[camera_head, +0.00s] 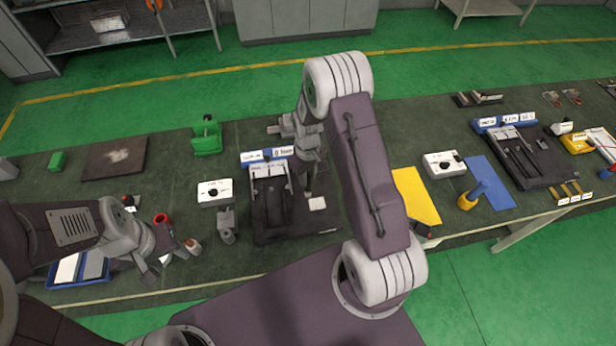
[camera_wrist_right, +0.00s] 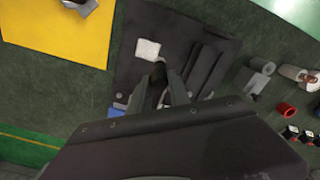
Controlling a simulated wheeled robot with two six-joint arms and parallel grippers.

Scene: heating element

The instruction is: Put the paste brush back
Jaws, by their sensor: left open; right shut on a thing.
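My right gripper (camera_head: 308,186) is over the black work mat (camera_head: 264,228) in the head view, just behind a small white pad (camera_head: 317,203). In the right wrist view its fingers (camera_wrist_right: 163,84) are shut on a small dark thing (camera_wrist_right: 158,71), which looks like the paste brush. Its bristles and full shape are hidden. The white pad (camera_wrist_right: 148,49) lies just beyond the fingertips there. My left gripper (camera_head: 168,246) is open and empty over the left front of the table, near a red ring-shaped cup (camera_head: 162,218).
A grey block (camera_head: 227,226) and a white switch box (camera_head: 215,193) stand left of the mat. A green holder (camera_head: 206,137) stands behind. A yellow sheet (camera_head: 414,196) lies to the right, partly behind my arm. A blue tray (camera_head: 80,281) is at front left.

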